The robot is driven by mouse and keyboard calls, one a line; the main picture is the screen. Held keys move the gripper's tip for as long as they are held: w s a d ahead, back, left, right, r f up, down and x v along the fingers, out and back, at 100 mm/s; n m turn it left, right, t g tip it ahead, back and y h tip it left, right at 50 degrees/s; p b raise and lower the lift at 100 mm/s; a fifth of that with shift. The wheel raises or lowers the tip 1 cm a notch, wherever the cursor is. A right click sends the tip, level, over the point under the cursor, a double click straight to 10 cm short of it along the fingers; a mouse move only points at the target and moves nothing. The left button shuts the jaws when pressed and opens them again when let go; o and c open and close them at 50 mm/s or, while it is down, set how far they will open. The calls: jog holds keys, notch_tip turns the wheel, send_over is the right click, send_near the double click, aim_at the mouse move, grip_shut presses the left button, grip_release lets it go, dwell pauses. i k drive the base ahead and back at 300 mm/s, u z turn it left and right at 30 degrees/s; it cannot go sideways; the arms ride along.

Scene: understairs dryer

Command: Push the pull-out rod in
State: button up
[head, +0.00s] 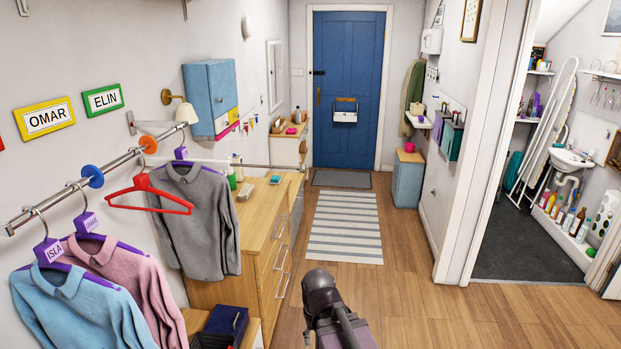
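The pull-out rod (262,166) is a thin metal bar. It sticks out to the right, roughly level, above the wooden dresser, and its free tip is near the dresser's right edge. Its left end is hidden around the grey top (195,215). A metal clothes rail (110,165) runs along the left wall close by. Part of my dark arm shows at the bottom centre, to the right of and below the rod. My gripper's fingers are not in view.
Blue (65,305) and pink (125,275) tops and an empty red hanger (148,193) hang on the rail. The dresser (262,212) stands below the rod. The wooden floor (425,290) to the right is clear, with a striped rug (345,228) ahead.

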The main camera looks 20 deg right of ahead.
aim_at(303, 168)
jog(key=u, duration=0.15)
jog(key=k, duration=0.5)
jog(key=z, duration=1.05)
jog(key=i, duration=1.3)
jog(key=u, duration=0.45)
